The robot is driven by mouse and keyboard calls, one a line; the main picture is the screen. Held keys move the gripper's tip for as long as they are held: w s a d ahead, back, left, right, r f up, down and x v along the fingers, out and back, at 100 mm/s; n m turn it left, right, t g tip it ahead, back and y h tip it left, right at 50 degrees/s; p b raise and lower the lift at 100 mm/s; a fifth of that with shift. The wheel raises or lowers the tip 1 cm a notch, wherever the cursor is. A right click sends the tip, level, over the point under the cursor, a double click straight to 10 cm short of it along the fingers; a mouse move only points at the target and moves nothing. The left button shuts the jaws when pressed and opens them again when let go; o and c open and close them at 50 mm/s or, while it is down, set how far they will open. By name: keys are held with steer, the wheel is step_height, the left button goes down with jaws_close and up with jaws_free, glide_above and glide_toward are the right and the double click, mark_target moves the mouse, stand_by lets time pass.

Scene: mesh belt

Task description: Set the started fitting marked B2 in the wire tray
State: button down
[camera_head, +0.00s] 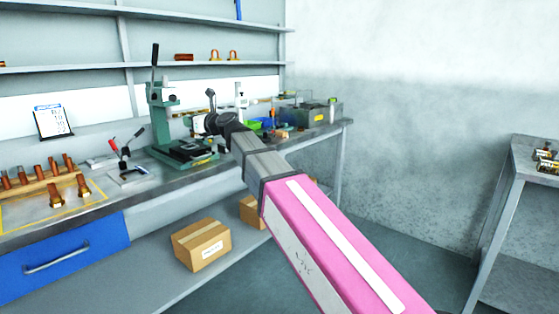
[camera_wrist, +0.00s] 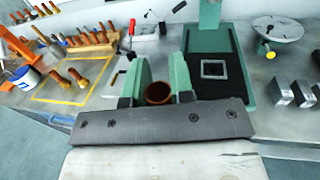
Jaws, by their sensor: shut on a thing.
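My gripper (camera_wrist: 158,88) is shut on a round copper-brown fitting (camera_wrist: 158,94), held between its two green fingers over the bench. The fitting shows as an open ring from above, and I can read no mark on it. In the head view my gripper is small and dark near the green press, and the held fitting cannot be made out. Two copper fittings (camera_head: 55,195) stand inside a yellow outline on the bench at left; they also show in the wrist view (camera_wrist: 57,79). I cannot clearly identify the wire tray in either view.
A green arbor press (camera_head: 180,145) stands on the bench (camera_head: 130,198). A wooden rack (camera_head: 35,186) with several copper pieces is at left. A grey box (camera_head: 315,113) and green bin (camera_head: 254,125) are towards the right end. Another table (camera_head: 525,160) stands at far right.

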steer(key=w+d+f, duration=0.2)
steer(key=d+f, duration=0.8)
steer(key=d, duration=0.2)
steer(key=w+d+f, duration=0.2)
steer(key=d+f, duration=0.7)
steer(key=d, duration=0.4)
steer(key=s+d+f, duration=0.3)
steer(key=d+f, duration=0.1)
steer(key=d, duration=0.4)
steer(key=s+d+f+m+t, duration=0.1)
steer(key=s+d+f, duration=0.2)
steer(key=d+f, duration=0.2)
steer(key=s+d+f+h, duration=0.1)
steer(key=s+d+f, duration=0.2)
steer(key=d, duration=0.8)
step_height(320, 180, down, 2)
steer(key=shift+s+d+t, duration=0.4)
